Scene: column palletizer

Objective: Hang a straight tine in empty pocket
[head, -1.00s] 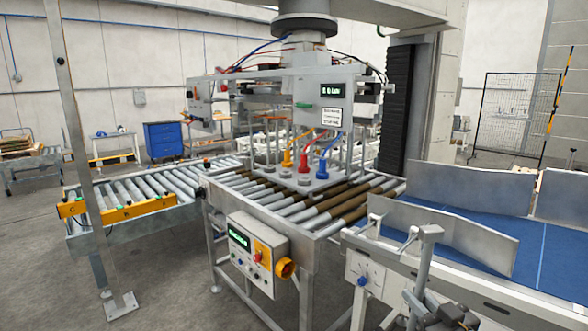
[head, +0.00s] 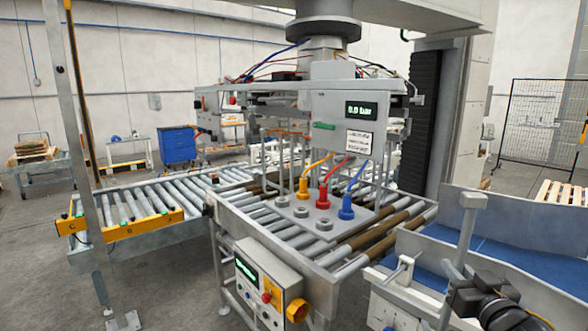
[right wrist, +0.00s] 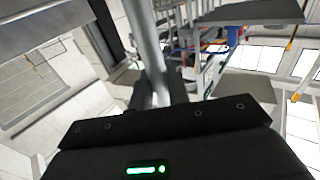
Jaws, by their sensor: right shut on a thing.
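A grey straight tine (head: 463,238) with a block-like top stands roughly upright, slightly tilted, at the lower right of the head view. My right gripper (head: 462,290) is shut on its lower part, its black body coming in from the lower right. In the right wrist view the tine (right wrist: 146,45) runs as a grey round bar up from between the dark fingers (right wrist: 160,98). The palletizer head (head: 335,130) hangs over the roller conveyor, with thin vertical bars below it. I cannot tell which pocket is empty. My left gripper is not in view.
A control box (head: 266,280) with a red button and yellow knob stands in front of the rollers (head: 290,235). A blue belt conveyor (head: 500,258) with raised metal side plates lies behind the tine.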

